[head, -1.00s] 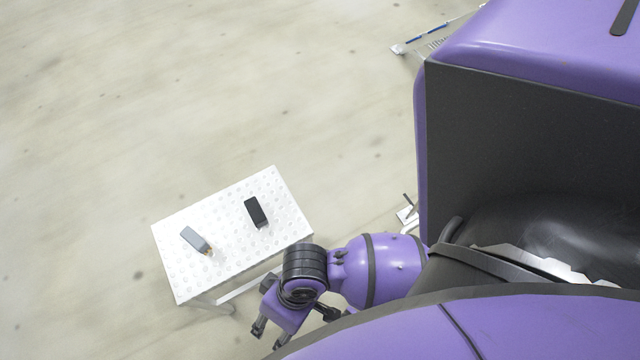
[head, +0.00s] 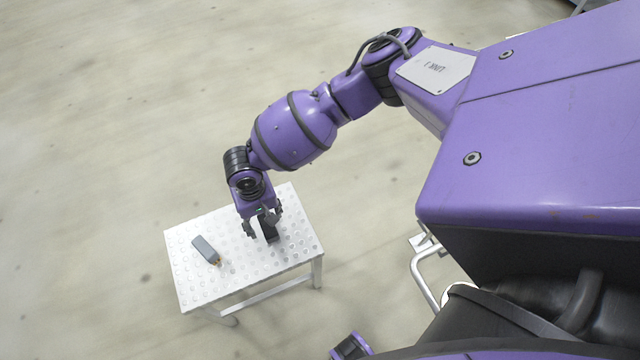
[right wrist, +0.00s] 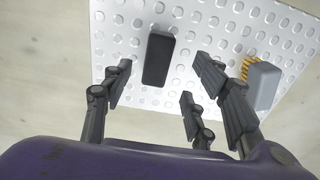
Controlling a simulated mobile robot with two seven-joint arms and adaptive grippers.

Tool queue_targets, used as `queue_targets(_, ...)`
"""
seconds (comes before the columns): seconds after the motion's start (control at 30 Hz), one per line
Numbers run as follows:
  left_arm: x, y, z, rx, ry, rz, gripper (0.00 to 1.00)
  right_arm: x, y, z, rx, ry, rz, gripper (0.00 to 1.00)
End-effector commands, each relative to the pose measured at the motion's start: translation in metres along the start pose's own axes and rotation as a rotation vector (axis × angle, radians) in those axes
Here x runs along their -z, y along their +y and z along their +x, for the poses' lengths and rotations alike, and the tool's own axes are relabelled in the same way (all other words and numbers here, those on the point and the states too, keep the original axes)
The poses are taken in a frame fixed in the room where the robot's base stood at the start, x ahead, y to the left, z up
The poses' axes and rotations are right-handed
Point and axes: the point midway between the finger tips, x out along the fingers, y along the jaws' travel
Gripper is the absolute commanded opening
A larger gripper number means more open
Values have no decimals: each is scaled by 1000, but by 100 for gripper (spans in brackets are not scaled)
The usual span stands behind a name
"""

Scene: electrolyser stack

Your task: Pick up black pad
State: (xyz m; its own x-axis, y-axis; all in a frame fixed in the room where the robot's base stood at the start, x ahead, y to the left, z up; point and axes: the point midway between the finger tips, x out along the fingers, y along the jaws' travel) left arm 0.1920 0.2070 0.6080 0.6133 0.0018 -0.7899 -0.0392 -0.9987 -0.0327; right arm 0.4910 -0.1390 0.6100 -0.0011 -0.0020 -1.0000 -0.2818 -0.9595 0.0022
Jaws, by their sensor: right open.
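The black pad (head: 268,232) lies on the white studded table (head: 205,284), partly hidden by my right gripper (head: 263,223) in the head view. In the right wrist view the whole top of the pad (right wrist: 158,58) shows, beyond the fingertips and roughly in line with the gap between them. My right gripper (right wrist: 160,80) is open and empty, with its fingers spread over the table near the pad. I cannot tell its exact height above the surface. My left gripper is not seen.
A grey block with a yellow-orange bristled end (head: 205,249) lies on the table left of the pad; in the right wrist view it (right wrist: 264,87) is to the right, close to a finger. Bare studded surface surrounds the pad. Open floor surrounds the table.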

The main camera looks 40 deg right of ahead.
Motion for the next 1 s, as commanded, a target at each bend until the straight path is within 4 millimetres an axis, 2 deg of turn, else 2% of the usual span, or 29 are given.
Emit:
queue_targets(0.5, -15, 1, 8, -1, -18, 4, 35, -2, 2, 66, 1, 2, -5, 53)
queue_targets(0.8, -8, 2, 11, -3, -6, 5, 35, -1, 2, 70, 4, 4, -5, 53)
queue_targets(1.0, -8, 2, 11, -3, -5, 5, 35, -1, 2, 71, 3, 3, -6, 28)
